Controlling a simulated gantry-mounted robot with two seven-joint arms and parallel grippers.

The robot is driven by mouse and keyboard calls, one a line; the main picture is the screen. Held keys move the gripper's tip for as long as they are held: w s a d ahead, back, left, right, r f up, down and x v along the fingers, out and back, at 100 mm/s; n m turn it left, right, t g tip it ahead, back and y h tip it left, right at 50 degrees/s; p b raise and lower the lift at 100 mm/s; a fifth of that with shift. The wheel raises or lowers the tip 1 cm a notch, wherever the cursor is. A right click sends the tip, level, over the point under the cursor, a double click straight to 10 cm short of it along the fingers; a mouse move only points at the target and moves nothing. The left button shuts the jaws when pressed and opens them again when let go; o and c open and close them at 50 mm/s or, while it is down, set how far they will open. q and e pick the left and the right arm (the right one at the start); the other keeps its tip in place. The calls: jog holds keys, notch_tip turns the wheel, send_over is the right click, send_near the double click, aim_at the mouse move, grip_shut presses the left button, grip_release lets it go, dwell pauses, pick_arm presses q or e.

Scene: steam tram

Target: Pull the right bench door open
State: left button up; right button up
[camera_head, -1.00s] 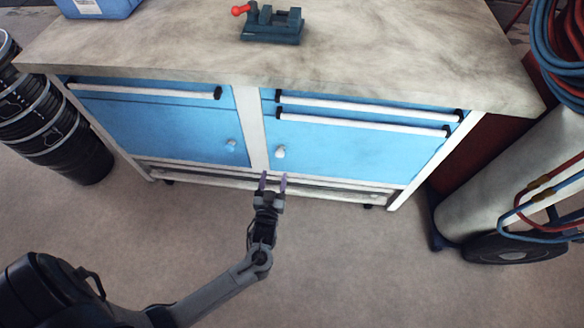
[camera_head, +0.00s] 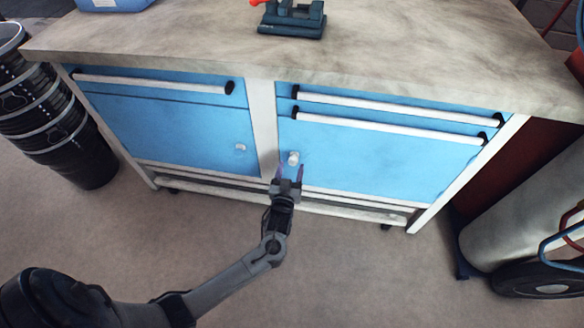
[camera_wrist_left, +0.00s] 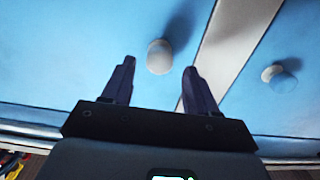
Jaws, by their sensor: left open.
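The right bench door (camera_head: 375,160) is a blue panel at the right of the workbench, and it is shut. Its white round knob (camera_head: 293,158) sits near its left edge; the knob also shows in the left wrist view (camera_wrist_left: 159,56), ahead of and between the fingertips. My left gripper (camera_head: 290,172) is open just below and in front of the knob; in the wrist view its two dark fingers (camera_wrist_left: 157,82) stand apart with nothing between them. My right gripper is not in view.
The left door (camera_head: 165,130) with its own knob (camera_head: 240,147) is shut. White bar handles (camera_head: 390,127) run above the right door. A vise (camera_head: 292,18) stands on the worktop. A gas cylinder (camera_head: 520,215) stands at the right; black stacked buckets (camera_head: 60,135) stand at the left.

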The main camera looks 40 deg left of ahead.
pick_arm(q)
jog(key=shift+b+x, duration=0.4)
jog(key=shift+x, duration=0.6)
jog(key=shift+w+a, duration=0.15)
jog(key=shift+w, duration=0.2)
grip_shut()
